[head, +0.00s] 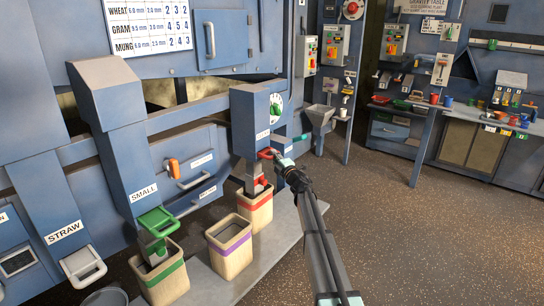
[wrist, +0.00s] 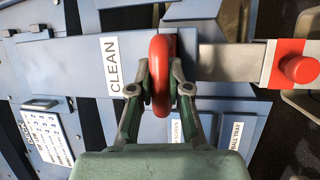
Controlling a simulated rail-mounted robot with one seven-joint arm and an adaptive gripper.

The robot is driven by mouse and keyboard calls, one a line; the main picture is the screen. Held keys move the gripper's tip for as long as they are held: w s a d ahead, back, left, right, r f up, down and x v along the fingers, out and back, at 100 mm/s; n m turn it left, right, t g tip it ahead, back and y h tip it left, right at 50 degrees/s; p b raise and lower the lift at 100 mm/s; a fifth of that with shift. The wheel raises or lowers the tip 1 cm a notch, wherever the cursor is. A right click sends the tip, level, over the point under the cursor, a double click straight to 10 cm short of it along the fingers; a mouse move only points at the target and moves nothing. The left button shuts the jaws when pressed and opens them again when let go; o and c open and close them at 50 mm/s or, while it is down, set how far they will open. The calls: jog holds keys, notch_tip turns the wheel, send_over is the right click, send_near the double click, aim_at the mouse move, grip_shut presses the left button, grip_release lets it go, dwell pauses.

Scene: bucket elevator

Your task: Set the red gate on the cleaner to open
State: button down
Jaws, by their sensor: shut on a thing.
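The cleaner's blue spout (head: 250,120) stands near the middle of the head view and reads CLEAN in the wrist view (wrist: 112,66). The red gate handle (head: 265,153) is on its lower front; it shows as a rounded red grip in the wrist view (wrist: 160,50). My gripper (wrist: 160,88) is shut on this handle, one finger on each side. In the head view my gripper (head: 276,160) reaches it from the lower right. A grey metal chute piece (wrist: 226,62) extends beyond the handle to a red block with a round knob (wrist: 300,68). The spout's mouth is hidden.
A red-striped bin (head: 255,208) stands below the spout. A purple-striped bin (head: 229,248) and green-striped bin (head: 160,278) stand left, by the green gate (head: 157,220). A grey hopper (head: 320,118) is to the right. The floor (head: 420,230) at right is clear.

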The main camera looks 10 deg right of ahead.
jog(key=s+d, duration=0.1)
jog(key=s, duration=0.1)
jog(key=s+d, duration=0.1)
jog(key=d, duration=0.1)
jog(key=shift+s+d+p, duration=0.2)
jog(key=shift+s+p, duration=0.1)
jog(key=shift+s, duration=0.1)
jog(key=shift+f, duration=0.1)
jog(key=c, duration=1.1)
grip_release()
jog(key=shift+s+d, duration=0.1)
jog(key=shift+d, duration=0.05)
jog(key=v, duration=1.2)
